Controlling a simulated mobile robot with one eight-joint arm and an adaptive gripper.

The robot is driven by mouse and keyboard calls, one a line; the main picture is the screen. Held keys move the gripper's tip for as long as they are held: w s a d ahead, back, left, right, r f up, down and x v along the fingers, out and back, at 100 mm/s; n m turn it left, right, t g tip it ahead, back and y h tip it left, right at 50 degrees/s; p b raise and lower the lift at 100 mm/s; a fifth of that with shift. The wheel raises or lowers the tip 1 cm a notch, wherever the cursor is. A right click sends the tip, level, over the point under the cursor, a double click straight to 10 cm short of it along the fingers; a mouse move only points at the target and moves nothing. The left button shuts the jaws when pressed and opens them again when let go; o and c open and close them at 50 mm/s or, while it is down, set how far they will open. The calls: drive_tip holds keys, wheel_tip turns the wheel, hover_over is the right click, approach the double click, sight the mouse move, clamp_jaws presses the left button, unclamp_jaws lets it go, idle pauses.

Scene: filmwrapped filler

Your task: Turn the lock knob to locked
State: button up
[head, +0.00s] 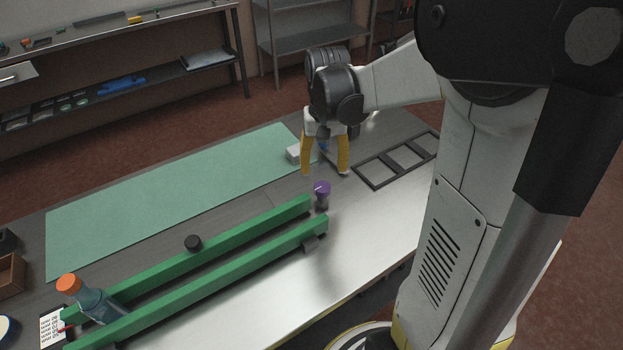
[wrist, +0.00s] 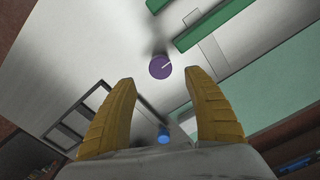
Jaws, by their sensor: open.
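The purple lock knob (head: 322,187) stands on a dark post at the right end of the green rails. It also shows in the wrist view (wrist: 160,67), from above, with a pale pointer line on its top running toward the upper right. No locked or unlocked marks are readable. My gripper (head: 324,172) has yellow fingers, points down and is open and empty. It is above the table, apart from the knob. In the wrist view the knob lies beyond the gap between the fingertips (wrist: 161,80).
A green mat (head: 170,205), a dark frame (head: 397,160) and a blue object (wrist: 164,136) lie nearby. Bare table (head: 350,225) is right of the knob.

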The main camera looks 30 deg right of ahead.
sight(322, 187)
wheel_tip(322, 187, down, 8)
drive_tip(key=b, duration=0.2)
drive_tip(key=shift+r+b, duration=0.1)
drive_tip(key=shift+b, duration=0.25)
drive_tip(key=c, duration=1.2)
